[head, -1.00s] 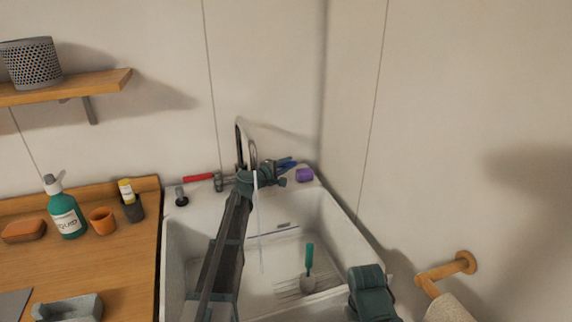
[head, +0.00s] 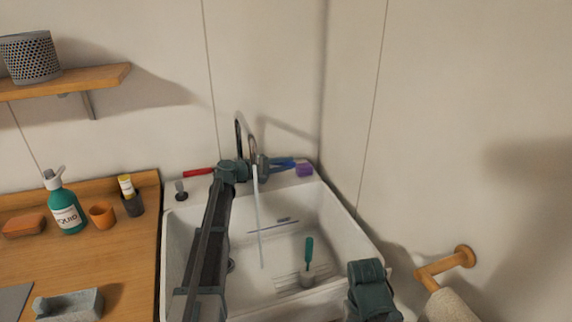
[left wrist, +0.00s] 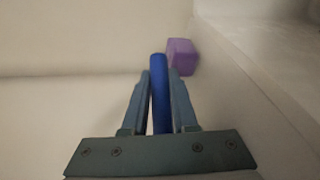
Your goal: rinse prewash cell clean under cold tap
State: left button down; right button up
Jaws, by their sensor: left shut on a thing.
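My left gripper (head: 272,164) is at the tap behind the sink. It is shut on the blue tap handle (head: 287,162); in the left wrist view the handle (left wrist: 160,90) stands between the two fingers. Water (head: 258,215) runs from the tap spout (head: 253,147) into the white sink (head: 190,240). The red tap handle (head: 198,172) is to the left, partly hidden by my wrist. I cannot tell which thing is the prewash cell. A teal-handled brush (head: 309,250) stands in the sink, and a thin purple-blue item (head: 286,219) lies behind it. My right gripper is not in view.
A purple block (head: 304,170) sits on the back rim, close to the blue handle; the left wrist view shows it too (left wrist: 181,57). A wooden counter (head: 110,260) at left holds a green bottle (head: 66,209) and an orange cup (head: 102,215). A wall stands close at right.

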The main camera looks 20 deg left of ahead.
pick_arm(q)
jog(key=c, duration=0.7)
grip_release()
jog(key=p+v, duration=0.2)
jog(key=v, duration=1.2)
jog(key=shift+f, duration=0.1)
